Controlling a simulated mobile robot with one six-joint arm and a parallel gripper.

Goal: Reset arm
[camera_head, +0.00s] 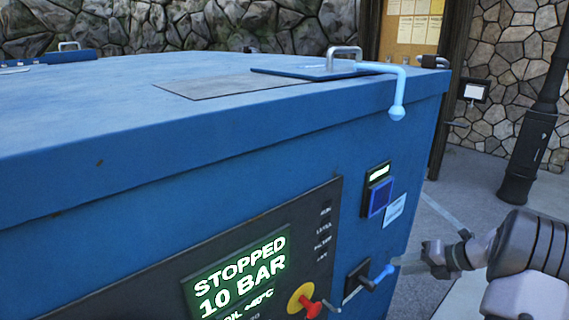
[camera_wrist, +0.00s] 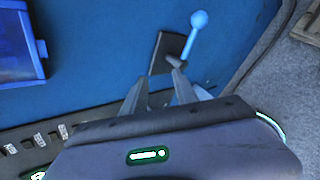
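My gripper (camera_head: 418,263) is at the lower right of the head view, just right of a small lever with a light blue knob (camera_head: 386,273) on the blue machine's side. In the wrist view my gripper's two fingers (camera_wrist: 160,84) are spread apart with nothing visible between them. They point at the machine panel just below the lever's dark mounting plate (camera_wrist: 164,54). The lever's blue knob (camera_wrist: 199,20) rises beyond the right fingertip. I cannot tell whether a finger touches the lever.
The blue machine (camera_head: 180,175) fills the left and middle. Its display (camera_head: 238,275) reads STOPPED, 10 BAR, beside a red and yellow knob (camera_head: 303,299). A bent light blue handle (camera_head: 398,100) hangs over the top edge. A dark post (camera_head: 530,145) stands at right, with open floor between.

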